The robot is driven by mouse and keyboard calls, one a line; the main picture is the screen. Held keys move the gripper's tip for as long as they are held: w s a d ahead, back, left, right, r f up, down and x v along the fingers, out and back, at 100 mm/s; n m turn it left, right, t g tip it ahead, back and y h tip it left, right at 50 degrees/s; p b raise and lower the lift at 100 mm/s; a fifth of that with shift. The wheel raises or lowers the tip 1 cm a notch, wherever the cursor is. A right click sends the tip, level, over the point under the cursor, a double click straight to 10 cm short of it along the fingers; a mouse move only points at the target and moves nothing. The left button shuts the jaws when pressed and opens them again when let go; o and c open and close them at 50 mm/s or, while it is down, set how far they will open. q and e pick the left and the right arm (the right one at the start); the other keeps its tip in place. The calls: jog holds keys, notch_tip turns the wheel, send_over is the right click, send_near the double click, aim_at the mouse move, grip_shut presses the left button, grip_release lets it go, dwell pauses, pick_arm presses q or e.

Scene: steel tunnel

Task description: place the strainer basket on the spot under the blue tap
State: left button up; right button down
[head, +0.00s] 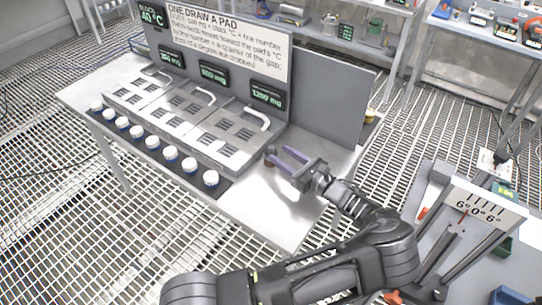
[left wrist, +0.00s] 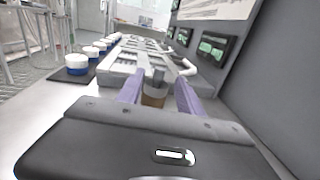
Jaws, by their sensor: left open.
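My left gripper (head: 281,156) has purple fingers and is open over the bare right end of the steel bench. In the left wrist view a small brown cylinder with a grey top (left wrist: 154,92) stands between or just beyond the open fingers; I cannot tell whether they touch it. It shows only as a small dark shape near the fingertips in the head view (head: 269,158). I cannot make out a strainer basket or a blue tap for certain in either view. My right gripper is not in view.
The bench holds hinged grey plates (head: 183,118) with white handles and a row of white-and-blue pots (head: 153,141). A sign board (head: 225,40) and grey panel (head: 325,95) stand behind. A gauge board (head: 485,205) is at right. Shelves (head: 375,50) stand at the back.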

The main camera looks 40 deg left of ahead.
aim_at(273, 150)
pick_arm(q)
jog(key=shift+a, duration=0.25)
jog(key=a, duration=0.1)
jog(key=a+p, duration=0.1)
jog(key=a, duration=0.1)
jog(key=a+p, duration=0.1)
jog(key=shift+w+a+f, duration=0.2)
jog(key=shift+w+a, duration=0.1)
dwell(0.3)
grip_shut()
dwell(0.4)
